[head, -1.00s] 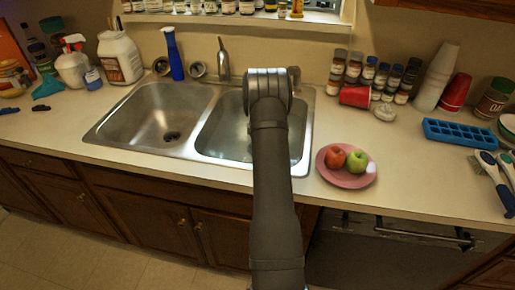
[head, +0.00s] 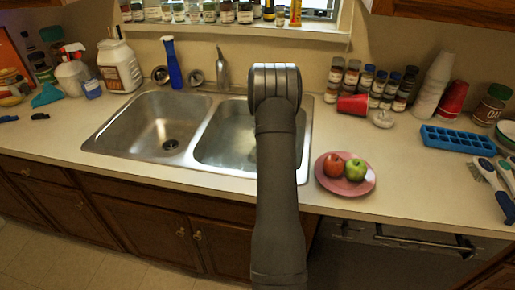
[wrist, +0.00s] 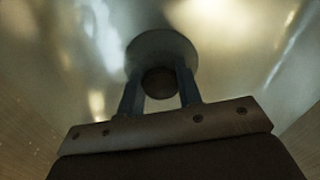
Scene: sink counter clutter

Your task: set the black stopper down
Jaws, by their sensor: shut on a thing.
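In the wrist view my gripper (wrist: 160,74) has its two fingers on either side of a dark round thing, which I take to be the black stopper (wrist: 160,85). The gripper is shut on it. Beyond the fingertips is a grey-green disc, possibly the drain or part of the stopper; I cannot tell which. Shiny metal walls surround the gripper. In the head view my arm reaches over the right sink basin (head: 226,138), and its links hide the gripper and the stopper. Whether the stopper touches the basin floor cannot be seen.
The left basin (head: 150,125) is empty, with its drain (head: 170,144) showing. A pink plate (head: 345,188) with a red and a green apple is right of the sink. A faucet (head: 222,70) and blue bottle (head: 172,65) stand behind.

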